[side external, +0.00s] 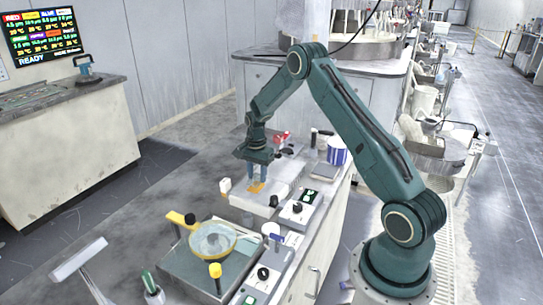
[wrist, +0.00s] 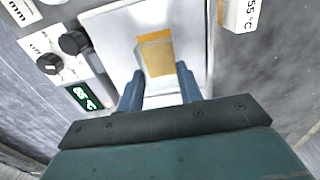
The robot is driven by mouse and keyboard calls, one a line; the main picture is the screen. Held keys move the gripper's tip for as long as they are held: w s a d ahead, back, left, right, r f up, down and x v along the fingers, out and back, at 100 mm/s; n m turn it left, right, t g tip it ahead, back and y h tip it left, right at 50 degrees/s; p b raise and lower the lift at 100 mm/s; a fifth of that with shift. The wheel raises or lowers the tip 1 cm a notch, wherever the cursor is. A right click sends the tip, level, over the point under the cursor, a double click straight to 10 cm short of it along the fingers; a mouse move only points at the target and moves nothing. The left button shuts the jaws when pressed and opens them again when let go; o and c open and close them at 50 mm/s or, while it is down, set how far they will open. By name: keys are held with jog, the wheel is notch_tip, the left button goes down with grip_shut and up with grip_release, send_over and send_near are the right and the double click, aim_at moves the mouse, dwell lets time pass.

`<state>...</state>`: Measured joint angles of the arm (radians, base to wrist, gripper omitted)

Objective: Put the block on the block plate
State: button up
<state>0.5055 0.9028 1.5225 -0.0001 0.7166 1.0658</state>
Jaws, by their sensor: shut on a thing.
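My gripper (side external: 257,178) points down over the pale block plate (side external: 246,201) on the bench.
A control box with black knobs (wrist: 55,50) and a green display adjoins the plate. A small white box marked 55 °C (wrist: 241,14) stands on its other side. A yellow-rimmed bowl (side external: 212,240) sits nearer the side camera. A blue-and-white container (side external: 337,152) stands behind.

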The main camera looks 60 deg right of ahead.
aim_at(257, 177)
jog(key=shift+f, duration=0.9)
jog(key=shift+f, duration=0.1)
jog(key=o, duration=1)
jog(key=shift+o, duration=0.2)
notch_tip(257, 177, up, 12)
jog(key=shift+r, duration=0.2)
